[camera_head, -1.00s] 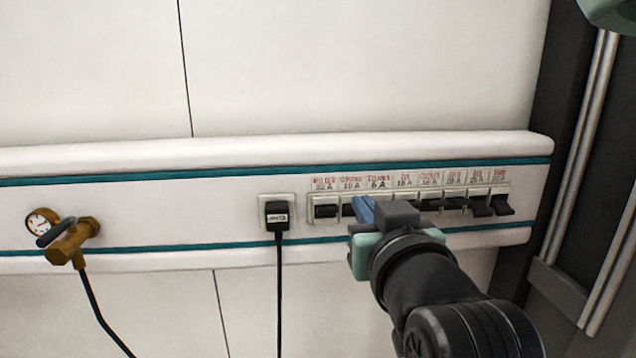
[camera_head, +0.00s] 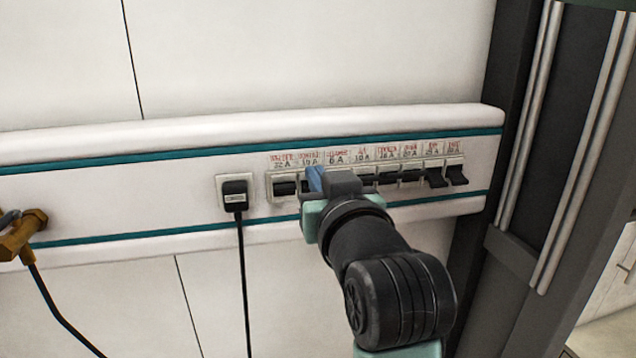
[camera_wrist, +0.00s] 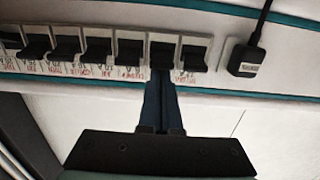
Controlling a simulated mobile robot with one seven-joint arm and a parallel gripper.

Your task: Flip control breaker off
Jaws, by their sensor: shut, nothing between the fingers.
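The control breaker, labelled 10 A, is second from the left in a row of breakers. In the head view only a dark sliver of it (camera_head: 307,184) shows beside my gripper. In the wrist view, which is upside down, its black lever (camera_wrist: 162,56) is second from the right. My gripper (camera_head: 315,178) is shut and empty, its blue fingers pointing at the panel. In the wrist view the fingertips (camera_wrist: 161,82) overlap the label edge of this breaker, right by its lever. I cannot tell whether they touch it. The lever's exact position is partly hidden.
The welder breaker (camera_head: 285,187) is directly left, and several more breakers (camera_head: 411,175) run to the right. A black plug (camera_head: 235,195) with a hanging cable sits left of the row. A brass valve (camera_head: 22,232) is far left. A dark post (camera_head: 500,150) stands right.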

